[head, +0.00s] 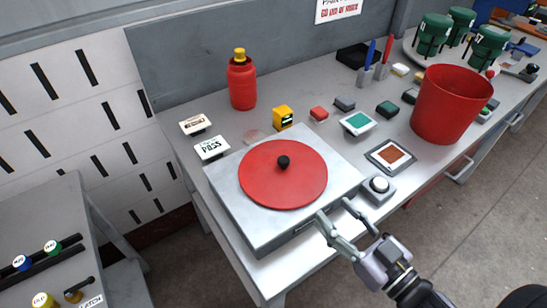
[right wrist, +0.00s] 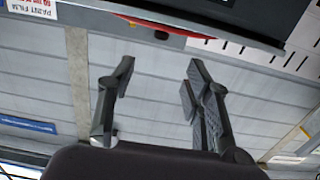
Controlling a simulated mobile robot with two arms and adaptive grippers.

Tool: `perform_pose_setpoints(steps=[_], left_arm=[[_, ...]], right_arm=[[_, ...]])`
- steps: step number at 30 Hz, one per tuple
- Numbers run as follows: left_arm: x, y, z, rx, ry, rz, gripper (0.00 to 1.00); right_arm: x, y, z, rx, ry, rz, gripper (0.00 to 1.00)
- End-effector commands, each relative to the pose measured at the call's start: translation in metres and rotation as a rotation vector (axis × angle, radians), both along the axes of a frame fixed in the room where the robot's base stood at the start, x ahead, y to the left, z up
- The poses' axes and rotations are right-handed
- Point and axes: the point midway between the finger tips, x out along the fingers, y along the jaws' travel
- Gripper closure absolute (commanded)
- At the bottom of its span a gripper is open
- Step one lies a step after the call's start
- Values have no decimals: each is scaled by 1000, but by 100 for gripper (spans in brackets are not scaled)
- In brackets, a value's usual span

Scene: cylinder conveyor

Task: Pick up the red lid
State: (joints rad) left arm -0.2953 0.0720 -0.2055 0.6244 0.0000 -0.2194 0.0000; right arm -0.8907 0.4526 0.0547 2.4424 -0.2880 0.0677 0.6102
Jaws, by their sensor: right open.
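The red lid (head: 270,178) is a flat red disc with a dark round knob (head: 283,162) at its middle. It lies on top of a grey metal box (head: 232,205) on the bench. My right gripper (head: 332,214) is open and empty at the box's front right edge, to the right of and nearer than the lid, apart from the knob. In the right wrist view the fingers (right wrist: 155,85) are spread with nothing between them, and a thin red edge (right wrist: 165,27) shows at the top. My left gripper is not in view.
A red bottle (head: 242,84) stands behind the box, and a red bin (head: 449,104) stands to the right. A yellow block (head: 283,117), signs (head: 211,147) and a round button (head: 379,185) are close to the box. Green containers (head: 433,35) stand far right.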

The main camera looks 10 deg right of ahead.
Motion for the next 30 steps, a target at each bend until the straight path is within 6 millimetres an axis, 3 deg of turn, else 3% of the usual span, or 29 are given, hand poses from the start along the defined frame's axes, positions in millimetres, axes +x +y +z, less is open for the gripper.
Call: perform_pose_setpoints(steps=[6, 13, 16, 21, 27, 30], left_arm=[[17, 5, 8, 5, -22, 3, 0], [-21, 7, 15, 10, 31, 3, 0], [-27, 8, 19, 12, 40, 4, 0], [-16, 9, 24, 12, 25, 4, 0], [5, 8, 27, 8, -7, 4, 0], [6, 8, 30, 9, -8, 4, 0]], right_arm=[[28, 11, 5, 0, -9, 4, 54], [64, 24, 4, 1, -7, 2, 54], [81, 30, 4, 0, -6, 2, 54], [104, 38, 2, 0, -4, 2, 54], [115, 42, 1, 1, -2, 0, 54], [124, 45, 2, 1, -3, 1, 54]])
